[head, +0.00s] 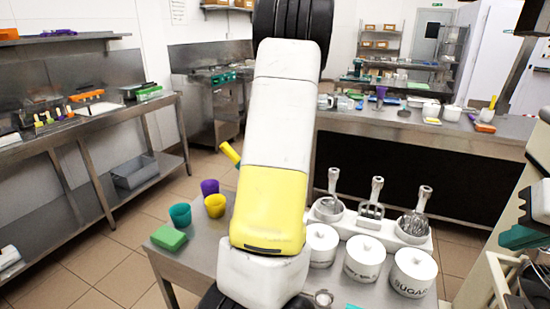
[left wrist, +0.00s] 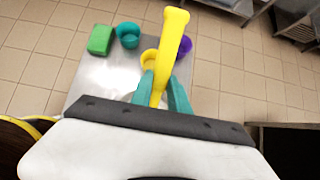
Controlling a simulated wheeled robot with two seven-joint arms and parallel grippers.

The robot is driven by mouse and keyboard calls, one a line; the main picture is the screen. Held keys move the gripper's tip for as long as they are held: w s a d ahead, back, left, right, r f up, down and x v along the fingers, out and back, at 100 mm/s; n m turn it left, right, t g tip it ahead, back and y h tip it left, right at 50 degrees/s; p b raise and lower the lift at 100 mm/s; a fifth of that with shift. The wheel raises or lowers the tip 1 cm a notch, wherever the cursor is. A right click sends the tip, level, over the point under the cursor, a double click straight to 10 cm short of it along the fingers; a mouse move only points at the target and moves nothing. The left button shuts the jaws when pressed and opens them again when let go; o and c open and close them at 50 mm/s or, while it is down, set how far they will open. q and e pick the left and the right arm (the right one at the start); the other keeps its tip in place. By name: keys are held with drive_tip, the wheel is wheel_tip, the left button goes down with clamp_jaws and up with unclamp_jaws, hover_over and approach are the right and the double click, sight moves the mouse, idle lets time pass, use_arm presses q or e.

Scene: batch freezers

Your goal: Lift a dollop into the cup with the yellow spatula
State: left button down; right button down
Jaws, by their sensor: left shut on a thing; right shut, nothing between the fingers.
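The yellow spatula (left wrist: 170,45) is held between the teal fingers of my left gripper (left wrist: 163,90). Its handle points up and away in the left wrist view, and its other end is hidden. A teal cup (head: 180,214), a yellow cup (head: 215,205) and a purple cup (head: 209,187) stand on the steel table's left part; the spatula partly covers the yellow one in the left wrist view. My right gripper (head: 522,238) is shut and empty at the right edge. I cannot make out any dollop.
A green block (head: 168,238) lies near the steel table's (head: 205,255) left corner. White lidded canisters (head: 364,260) and a rack with several metal-and-white utensils (head: 372,207) fill its right side. Shelving (head: 70,125) stands at left, a long counter (head: 430,130) behind.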

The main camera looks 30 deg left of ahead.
use_arm(q)
drive_tip(key=shift+a+f, duration=0.2)
drive_tip(key=shift+f, duration=1.6)
drive_tip(key=shift+d+f, duration=2.5)
drive_tip(key=shift+f, duration=0.7)
drive_tip(key=shift+a+r+h, duration=0.75)
drive_tip(key=shift+a+r, duration=0.15)
drive_tip(key=shift+r, duration=0.25)
drive_tip(key=shift+a+r+h, duration=0.75)
drive_tip(key=shift+a+r, duration=0.1)
drive_tip(key=shift+r, duration=0.3)
drive_tip(key=shift+s+a+r+t+h, duration=0.15)
drive_tip(key=shift+a+t+h, duration=0.15)
drive_tip(key=shift+a+h, duration=1.35)
drive_tip(key=shift+d+h, duration=0.25)
